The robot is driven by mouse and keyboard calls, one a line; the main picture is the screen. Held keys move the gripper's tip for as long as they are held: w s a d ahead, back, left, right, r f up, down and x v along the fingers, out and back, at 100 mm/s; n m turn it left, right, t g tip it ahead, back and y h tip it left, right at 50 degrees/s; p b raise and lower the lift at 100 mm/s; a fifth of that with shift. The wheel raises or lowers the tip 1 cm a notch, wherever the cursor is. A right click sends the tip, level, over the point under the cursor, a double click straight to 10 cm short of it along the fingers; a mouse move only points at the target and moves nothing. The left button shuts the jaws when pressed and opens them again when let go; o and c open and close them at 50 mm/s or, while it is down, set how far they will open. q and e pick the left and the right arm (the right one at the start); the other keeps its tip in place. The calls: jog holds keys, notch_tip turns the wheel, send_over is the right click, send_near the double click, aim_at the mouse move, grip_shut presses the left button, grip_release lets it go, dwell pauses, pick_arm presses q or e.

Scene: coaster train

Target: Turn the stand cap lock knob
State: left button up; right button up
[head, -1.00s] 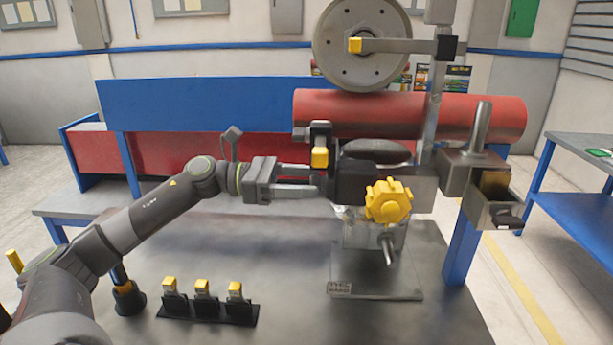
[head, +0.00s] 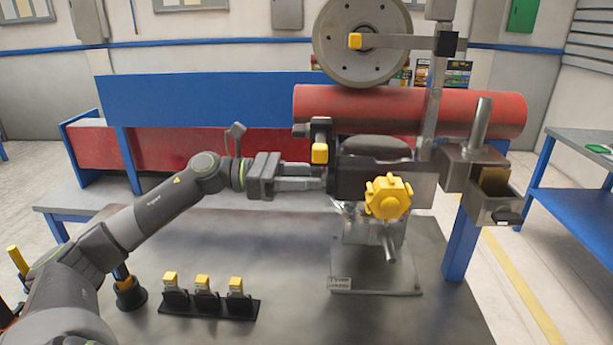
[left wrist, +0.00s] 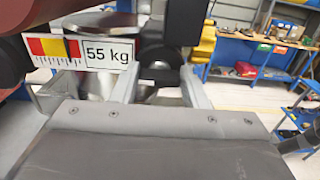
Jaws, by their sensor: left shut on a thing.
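A dark stand cap body (head: 385,180) sits on top of the stand (head: 375,235) on the workbench. A large yellow lobed knob (head: 388,197) is on its front; its edge also shows in the left wrist view (left wrist: 205,42). My left gripper (head: 322,178) reaches in from the left to the body's left end. In the left wrist view its fingers (left wrist: 160,88) are shut on a small dark knob-like part (left wrist: 160,72), mostly hidden between them. A yellow-tipped black lever (head: 320,153) stands just above the fingers. My right gripper is not seen.
A red cylinder (head: 465,112) and a grey wheel (head: 362,40) are behind and above the stand. A 55 kg scale label (left wrist: 82,50) is close at the left wrist. A black rack (head: 205,308) with yellow-topped pieces stands front left. The bench's front right is clear.

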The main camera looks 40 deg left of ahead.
pick_arm(q)
jog(key=shift+n, duration=0.3)
jog(key=n+p, duration=0.1)
jog(key=n, duration=0.7)
jog(key=n+p, duration=0.1)
jog(key=n, duration=0.8)
jog(key=shift+w+a+f+p, duration=0.1)
jog(key=shift+w+f+p, duration=0.1)
jog(key=shift+p, duration=0.1)
jog(key=shift+n, duration=0.4)
jog(key=o, duration=1)
jog(key=shift+a, duration=0.1)
